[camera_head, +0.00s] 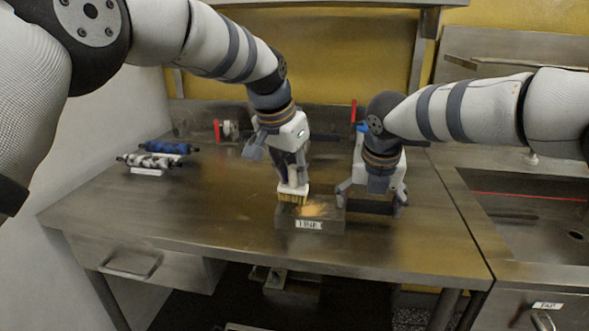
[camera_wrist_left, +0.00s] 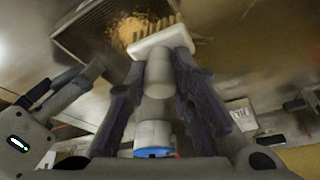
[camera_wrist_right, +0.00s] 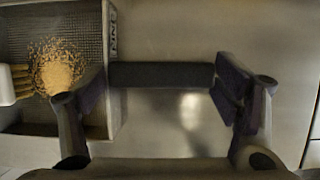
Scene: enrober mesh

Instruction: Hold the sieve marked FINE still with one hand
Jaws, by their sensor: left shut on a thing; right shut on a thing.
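The box-shaped sieve with a mesh floor (camera_head: 336,222) sits on the steel table, its front label (camera_head: 308,225) reading FINE. A heap of tan crumbs (camera_wrist_right: 57,66) lies on its mesh. My right gripper (camera_head: 372,200) is beside the sieve's right wall, shut on the dark handle (camera_wrist_right: 160,75) that spans between its fingers. My left gripper (camera_head: 291,178) is shut on the handle of a brush (camera_wrist_left: 160,80) with a white head, held upright over the sieve's left part. The bristles (camera_head: 292,198) are beside the crumbs; I cannot tell whether they touch the mesh.
Two rollers, one blue (camera_head: 166,147) and one mottled (camera_head: 152,161), lie on white rests at the table's left. A red-handled fitting (camera_head: 218,129) is at the back. A sink (camera_head: 535,215) is on the right. The table's front left is clear.

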